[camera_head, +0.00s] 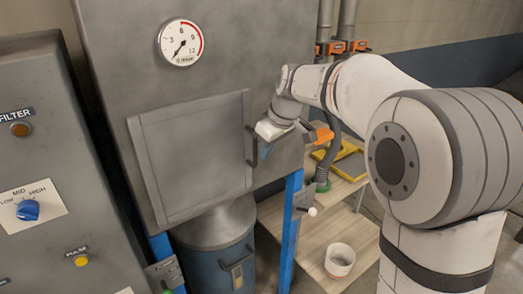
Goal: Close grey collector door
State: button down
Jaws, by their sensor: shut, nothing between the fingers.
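The grey collector door (195,155) is a square panel on the front of the grey collector cabinet (255,45). It lies flat or nearly flat against the cabinet; I cannot tell whether a small gap remains at its edge. A dark upright handle (251,160) is at its right side. My gripper (263,152) is beside the handle, to its right. Its fingers are small and partly hidden by the wrist, and they look shut and empty. I cannot tell whether they touch the handle or the door.
A round gauge (181,42) is above the door. A grey control panel (35,150) with a blue knob stands at left. A blue-grey drum (216,262) is below the cabinet, beside a blue post (289,235). A bench at right holds a white cup (339,260) and yellow frames (342,165).

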jog(key=s+d+f+b+v, duration=0.1)
jog(key=d+v, duration=0.1)
jog(key=v, duration=0.9)
jog(key=s+d+f+m+h, duration=0.1)
jog(key=s+d+f+m, duration=0.4)
jog(key=s, duration=0.7)
jog(key=s+d+f+m+h, duration=0.2)
jog(key=s+d+f+m, duration=0.3)
jog(key=s+d+f, duration=0.3)
jog(key=s+f, duration=0.4)
jog(key=f, duration=0.1)
jog(key=shift+s+d+m+t, duration=0.3)
jog(key=shift+s+d, duration=0.05)
jog(key=shift+s, duration=0.05)
